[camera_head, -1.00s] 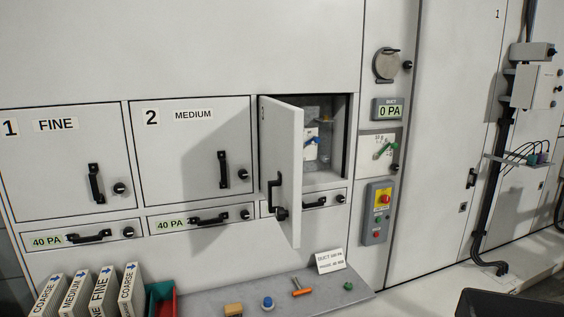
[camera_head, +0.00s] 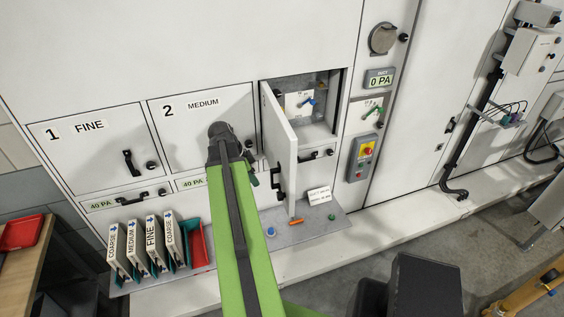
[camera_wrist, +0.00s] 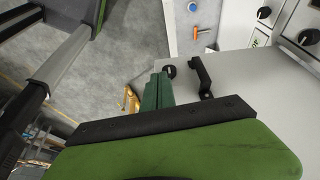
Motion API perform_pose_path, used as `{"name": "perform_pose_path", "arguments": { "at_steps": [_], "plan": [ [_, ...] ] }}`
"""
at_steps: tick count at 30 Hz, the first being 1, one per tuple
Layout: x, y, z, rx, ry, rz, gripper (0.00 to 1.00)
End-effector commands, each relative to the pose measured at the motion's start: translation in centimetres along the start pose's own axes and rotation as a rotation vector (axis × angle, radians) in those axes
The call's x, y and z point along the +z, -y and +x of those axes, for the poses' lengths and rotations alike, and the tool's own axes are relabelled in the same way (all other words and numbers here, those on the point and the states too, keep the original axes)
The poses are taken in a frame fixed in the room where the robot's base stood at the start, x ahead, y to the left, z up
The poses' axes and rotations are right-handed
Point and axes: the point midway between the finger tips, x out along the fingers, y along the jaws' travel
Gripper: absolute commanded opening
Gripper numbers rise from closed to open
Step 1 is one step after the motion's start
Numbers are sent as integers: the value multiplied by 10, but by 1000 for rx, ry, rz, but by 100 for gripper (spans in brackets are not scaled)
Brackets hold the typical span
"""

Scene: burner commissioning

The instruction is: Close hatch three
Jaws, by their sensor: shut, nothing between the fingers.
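Hatch three is a pale grey door (camera_head: 280,130) that stands swung open toward me, hinged at the left of its opening (camera_head: 318,128). Its black handle (camera_head: 279,182) is on the outer face, which looks left. My gripper (camera_head: 253,180) is to the left of that outer face, near the handle's height, shut and empty. In the wrist view the shut green fingers (camera_wrist: 160,85) are close to the door's black handle (camera_wrist: 206,76) and round knob (camera_wrist: 169,72). I cannot tell whether they touch the door. My arm hides part of hatch two (camera_head: 178,135).
Closed hatch one (camera_head: 95,150) lies to the left. A shelf (camera_head: 325,224) below holds an orange-handled tool (camera_head: 296,221), a blue knob (camera_head: 271,231), a green knob (camera_head: 332,217) and a small sign. Labelled filters (camera_head: 152,245) and a red bin (camera_head: 197,245) stand at its left.

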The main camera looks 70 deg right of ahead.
Motion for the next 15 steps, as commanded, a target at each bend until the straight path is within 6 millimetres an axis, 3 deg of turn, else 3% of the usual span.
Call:
{"name": "perform_pose_path", "arguments": {
  "at_steps": [1, 3, 8, 11, 15],
  "plan": [
    [-18, -2, -15, 7, -6, 40, 0],
    [-29, -4, -16, 12, -12, 76, 0],
    [-32, -5, -12, 15, -15, 97, 0],
    [-31, -5, -3, 15, -15, 96, 0],
    [-29, -5, 24, 15, -14, 97, 0]
  ]
}}
